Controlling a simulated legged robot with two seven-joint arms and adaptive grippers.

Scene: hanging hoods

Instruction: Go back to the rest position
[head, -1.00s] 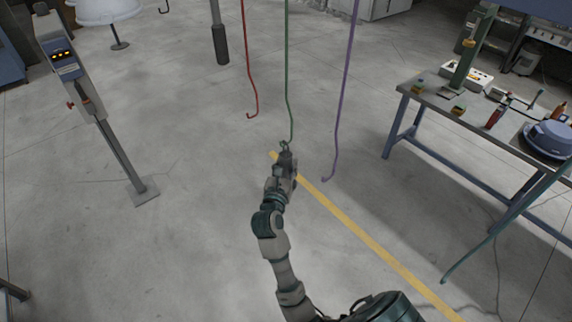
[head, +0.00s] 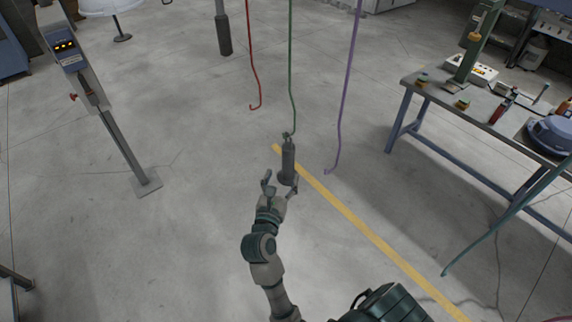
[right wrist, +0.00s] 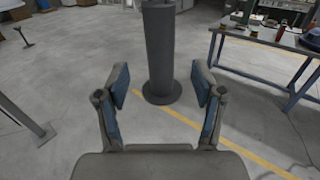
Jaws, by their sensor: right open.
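My right gripper (head: 280,184) is open and empty in the head view, just nearer to me than a dark grey cylinder (head: 288,158). The cylinder hangs upright by its top from the end of a green hooked rod (head: 291,70), and its base flares out. In the right wrist view the cylinder (right wrist: 159,50) stands beyond the spread blue-padded fingers of the right gripper (right wrist: 160,88), with a gap on both sides. My left gripper is in neither view.
A red hooked rod (head: 252,60) hangs left of the green one and a purple one (head: 349,85) right. A post with a control box (head: 68,50) stands at left. A workbench (head: 413,85) with tools is at right. Open floor lies between, with a yellow line (head: 365,233).

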